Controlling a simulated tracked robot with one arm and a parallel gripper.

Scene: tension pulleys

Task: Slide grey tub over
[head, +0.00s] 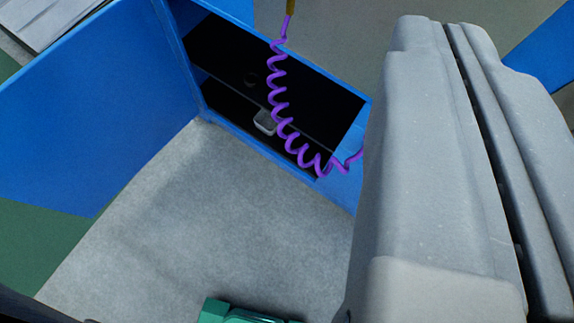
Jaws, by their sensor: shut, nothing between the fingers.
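A small grey tub (265,122) sits low in the dark, open shelf unit of the blue cabinet (198,95), near its front edge. Its far side is lost in shadow. My gripper (448,28) is the large grey shape filling the right of the view, its long fingers lying side by side. It is shut and empty. It is well to the right of the tub and not touching it.
A purple coiled cable (279,95) hangs in front of the shelves, just right of the tub, and passes behind my gripper. A blue panel (95,120) stands at the left. A teal object (235,314) shows at the bottom edge. The grey floor (220,220) between is clear.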

